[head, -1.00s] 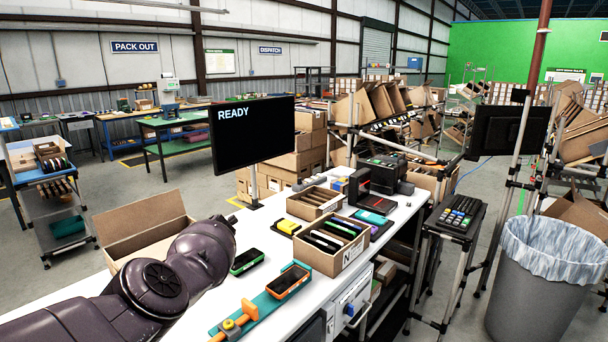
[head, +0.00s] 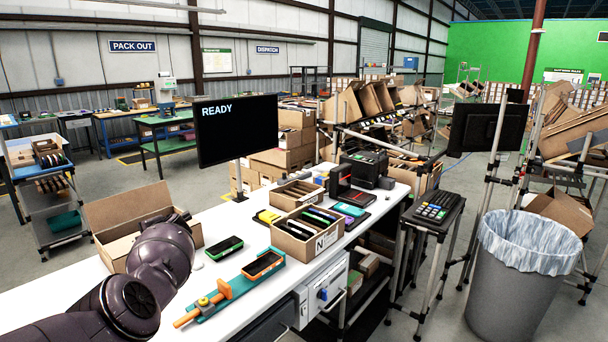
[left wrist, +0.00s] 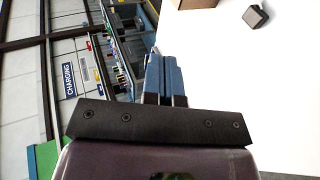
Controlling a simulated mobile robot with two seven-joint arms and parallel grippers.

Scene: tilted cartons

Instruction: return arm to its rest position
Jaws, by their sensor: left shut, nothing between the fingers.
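My left arm (head: 155,270) comes in from the lower left in the head view, bent over the left part of the white table (head: 225,295). Its gripper is hidden behind the arm there. In the left wrist view my left gripper (left wrist: 163,62) shows two blue fingers pressed together with nothing between them. The white table surface (left wrist: 255,85) lies to the right of the fingers in that view. My right arm and gripper are in neither view.
An open carton (head: 120,212) stands just behind my left arm. A green-edged device (head: 223,248), a teal fixture (head: 228,290) with an orange device (head: 262,264), and a carton of devices (head: 297,246) lie to the right. A monitor (head: 237,130) stands behind.

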